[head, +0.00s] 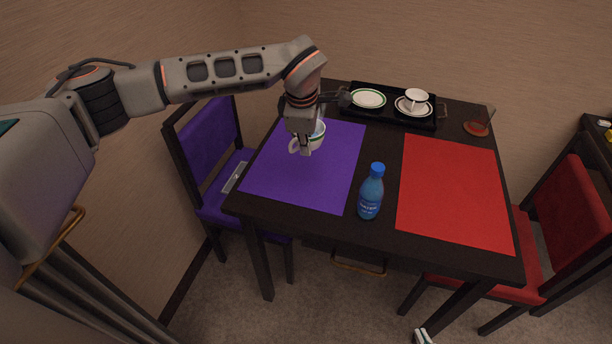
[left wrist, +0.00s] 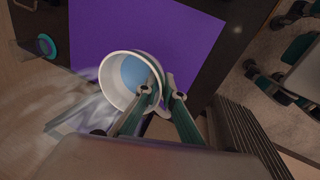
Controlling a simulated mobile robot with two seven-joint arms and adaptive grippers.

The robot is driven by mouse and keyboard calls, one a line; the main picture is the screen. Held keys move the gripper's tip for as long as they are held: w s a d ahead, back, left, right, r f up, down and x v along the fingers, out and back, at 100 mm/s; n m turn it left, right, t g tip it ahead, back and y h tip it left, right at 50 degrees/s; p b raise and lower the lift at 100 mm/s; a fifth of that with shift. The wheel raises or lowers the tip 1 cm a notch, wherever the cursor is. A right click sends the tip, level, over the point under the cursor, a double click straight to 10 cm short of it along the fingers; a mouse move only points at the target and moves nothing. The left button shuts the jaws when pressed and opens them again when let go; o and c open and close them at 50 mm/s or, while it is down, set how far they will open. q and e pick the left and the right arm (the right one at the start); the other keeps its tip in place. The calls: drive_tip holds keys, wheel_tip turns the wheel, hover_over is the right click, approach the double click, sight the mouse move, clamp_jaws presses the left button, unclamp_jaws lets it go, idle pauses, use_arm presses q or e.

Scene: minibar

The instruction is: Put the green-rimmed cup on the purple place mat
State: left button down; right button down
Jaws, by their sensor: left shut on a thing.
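The green-rimmed cup (head: 319,136) is in my left gripper (head: 307,146), over the upper part of the purple place mat (head: 290,183). In the left wrist view the cup (left wrist: 118,68) is seen from above, with the fingers of the gripper (left wrist: 165,92) shut at its handle side. The purple mat (left wrist: 190,35) lies beneath and beside it. The cup looks roughly upright; I cannot tell whether its base touches the mat. My right gripper is not clearly seen in either view.
A blue bottle (head: 371,192) stands between the purple mat and the red mat (head: 452,190). A black tray (head: 388,116) at the back holds a green-rimmed saucer (head: 368,98) and a white cup (head: 416,97) on a saucer. An amber glass (head: 477,127) stands at the back right.

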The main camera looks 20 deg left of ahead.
sight(306, 186)
use_arm(q)
wheel_tip(306, 186, down, 13)
drive_tip(key=shift+r, duration=0.2)
idle(0.3)
drive_tip(key=shift+f, duration=0.1)
drive_tip(key=c, duration=2.2)
unclamp_jaws()
drive_tip(key=shift+r, duration=0.5)
drive_tip(key=v, duration=1.1)
drive_tip(key=shift+s+r, duration=0.1)
drive_tip(key=shift+s, duration=0.05)
